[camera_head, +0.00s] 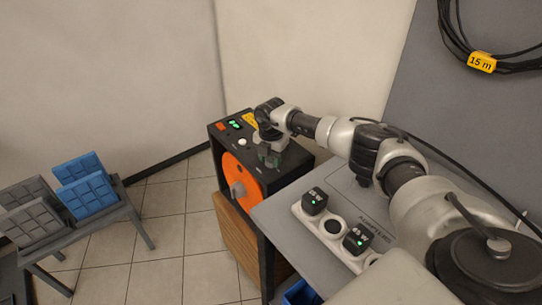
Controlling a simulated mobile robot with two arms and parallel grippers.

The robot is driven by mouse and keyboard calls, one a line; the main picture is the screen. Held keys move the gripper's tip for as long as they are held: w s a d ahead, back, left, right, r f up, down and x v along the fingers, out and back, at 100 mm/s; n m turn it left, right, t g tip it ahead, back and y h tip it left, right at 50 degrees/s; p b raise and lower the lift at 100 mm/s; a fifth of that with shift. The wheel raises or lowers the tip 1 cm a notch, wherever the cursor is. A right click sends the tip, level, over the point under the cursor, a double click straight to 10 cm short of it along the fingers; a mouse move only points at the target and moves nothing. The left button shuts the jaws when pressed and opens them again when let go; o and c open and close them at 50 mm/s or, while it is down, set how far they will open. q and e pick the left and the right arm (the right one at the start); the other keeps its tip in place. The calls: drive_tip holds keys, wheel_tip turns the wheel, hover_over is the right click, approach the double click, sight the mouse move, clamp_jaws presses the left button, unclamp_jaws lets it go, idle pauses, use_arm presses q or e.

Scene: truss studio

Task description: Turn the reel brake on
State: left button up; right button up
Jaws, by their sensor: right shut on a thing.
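The reel unit is a black box (262,208) with an orange reel disc (240,178) and a grey hub on its front face. Its top panel carries a red piece (221,127), green lit marks (235,124), a white round knob (242,142) and a yellow label (250,121). My right gripper (270,160) points down onto the right part of this top panel. It is shut on the reel brake control, which the fingers and wrist largely hide, so its position cannot be told. My left gripper is not in view.
A grey bench (285,205) to the right holds a white charger strip (331,246) with two black blocks (314,201) (357,239). Blue panels (86,188) and grey panels (30,212) stand on a rack at left. A coiled cable hangs upper right. Tiled floor between is clear.

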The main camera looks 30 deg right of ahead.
drive_tip(key=shift+w+r, duration=0.1)
idle(0.3)
drive_tip(key=o, duration=0.9)
wheel_tip(320, 180, up, 11)
drive_tip(key=b, duration=0.1)
